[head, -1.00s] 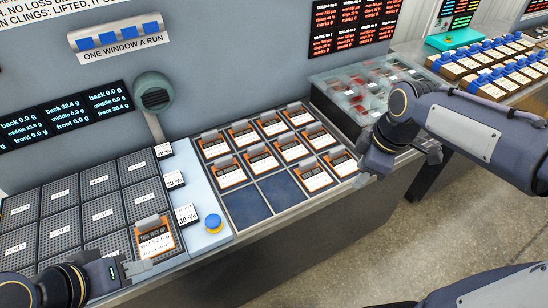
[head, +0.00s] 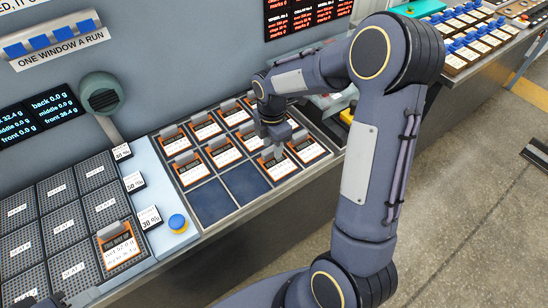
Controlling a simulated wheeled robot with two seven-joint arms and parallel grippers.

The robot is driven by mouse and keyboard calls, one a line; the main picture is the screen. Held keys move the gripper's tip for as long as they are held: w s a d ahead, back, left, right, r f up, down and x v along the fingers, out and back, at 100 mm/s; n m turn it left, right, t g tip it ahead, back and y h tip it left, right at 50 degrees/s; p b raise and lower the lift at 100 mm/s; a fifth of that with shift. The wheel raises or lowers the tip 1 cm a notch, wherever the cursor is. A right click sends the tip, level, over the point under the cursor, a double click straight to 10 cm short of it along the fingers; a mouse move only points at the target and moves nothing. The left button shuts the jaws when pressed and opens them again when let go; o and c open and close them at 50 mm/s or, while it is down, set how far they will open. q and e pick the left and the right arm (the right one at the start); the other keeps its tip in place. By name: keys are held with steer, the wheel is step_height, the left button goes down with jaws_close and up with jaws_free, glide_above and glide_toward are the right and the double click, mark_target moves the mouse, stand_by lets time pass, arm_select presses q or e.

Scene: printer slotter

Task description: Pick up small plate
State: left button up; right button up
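Several small orange-and-black plates with white labels and grey tabs, such as one at the tray's left (head: 187,170), sit in the compartments of a tray (head: 228,208). Two front compartments at the left are empty and dark blue. My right gripper (head: 277,152) points down over a front-row plate (head: 279,170), just right of the empty compartments. It partly hides this plate, and I cannot tell whether its fingers touch or grip the tab. My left gripper (head: 52,300) is only partly in view at the bottom left edge; its finger state is unclear.
A grey slotted grid (head: 60,215) at left carries one orange plate (head: 118,248) in its front right corner. A blue button (head: 177,223) and percentage signs stand between grid and tray.

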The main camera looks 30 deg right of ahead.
steer(key=shift+f, duration=0.45)
jaws_close()
steer(key=shift+r, duration=0.15)
